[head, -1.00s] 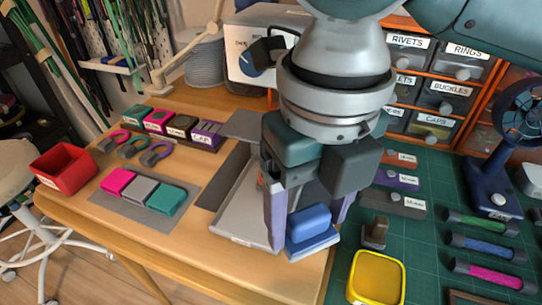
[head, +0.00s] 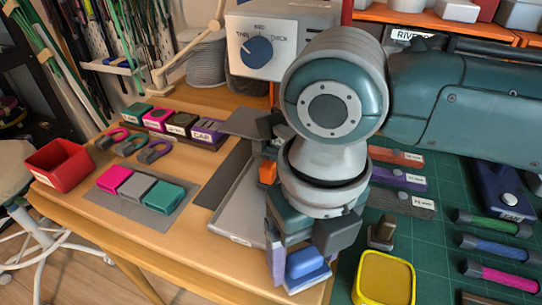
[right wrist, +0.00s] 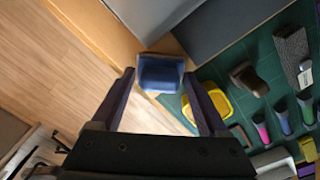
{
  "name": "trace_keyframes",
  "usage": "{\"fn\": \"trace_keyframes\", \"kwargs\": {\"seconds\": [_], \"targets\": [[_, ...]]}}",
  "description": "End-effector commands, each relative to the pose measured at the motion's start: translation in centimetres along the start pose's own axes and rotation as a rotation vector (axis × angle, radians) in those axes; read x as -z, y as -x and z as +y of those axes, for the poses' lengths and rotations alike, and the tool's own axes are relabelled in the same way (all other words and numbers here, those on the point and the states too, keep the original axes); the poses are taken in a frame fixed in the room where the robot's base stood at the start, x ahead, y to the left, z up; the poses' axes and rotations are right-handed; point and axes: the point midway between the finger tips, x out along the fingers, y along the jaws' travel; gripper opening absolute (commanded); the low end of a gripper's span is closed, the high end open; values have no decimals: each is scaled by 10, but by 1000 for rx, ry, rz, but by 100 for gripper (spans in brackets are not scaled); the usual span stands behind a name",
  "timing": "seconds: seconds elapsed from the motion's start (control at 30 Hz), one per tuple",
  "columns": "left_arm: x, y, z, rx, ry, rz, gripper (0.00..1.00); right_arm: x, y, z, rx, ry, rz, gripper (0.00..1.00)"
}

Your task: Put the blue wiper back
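The blue wiper (head: 307,265) is a small block with a rounded blue top on a flatter base. It is in my right gripper (head: 300,262), near the table's front edge, in front of the grey tray (head: 236,222). In the right wrist view, the wiper (right wrist: 160,73) sits between the two fingertips (right wrist: 160,88), which are spread about its width. Its underside and any gap to the surface below are hard to judge. My wrist hides part of the tray and the far finger in the head view. My left gripper is not in view.
A yellow bin (head: 384,281) and a small brown-handled stamp-like tool (head: 382,232) stand right of the gripper on the green mat (head: 425,245). Labelled blocks and coloured handles lie farther right. A red bin (head: 57,165) and coloured blocks on a grey mat (head: 120,207) are at left.

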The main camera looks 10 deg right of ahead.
Motion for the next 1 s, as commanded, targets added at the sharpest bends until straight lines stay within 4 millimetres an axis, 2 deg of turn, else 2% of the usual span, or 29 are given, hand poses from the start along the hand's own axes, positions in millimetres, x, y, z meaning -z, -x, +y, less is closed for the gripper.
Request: {"fn": "trace_keyframes", "kwargs": {"seconds": [0.03, 0.2, 0.43, 0.53, 1.0], "targets": [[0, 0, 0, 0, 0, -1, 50, 0, 0, 0, 0, 0, 0, 83], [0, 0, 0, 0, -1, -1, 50, 0, 0, 0, 0, 0, 0, 100], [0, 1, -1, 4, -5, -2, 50, 0, 2, 0, -1, 0, 0, 100], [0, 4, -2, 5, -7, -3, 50, -1, 10, 0, -1, 0, -3, 100], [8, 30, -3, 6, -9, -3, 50, -1, 106, 0, -2, 1, -4, 100]]}}
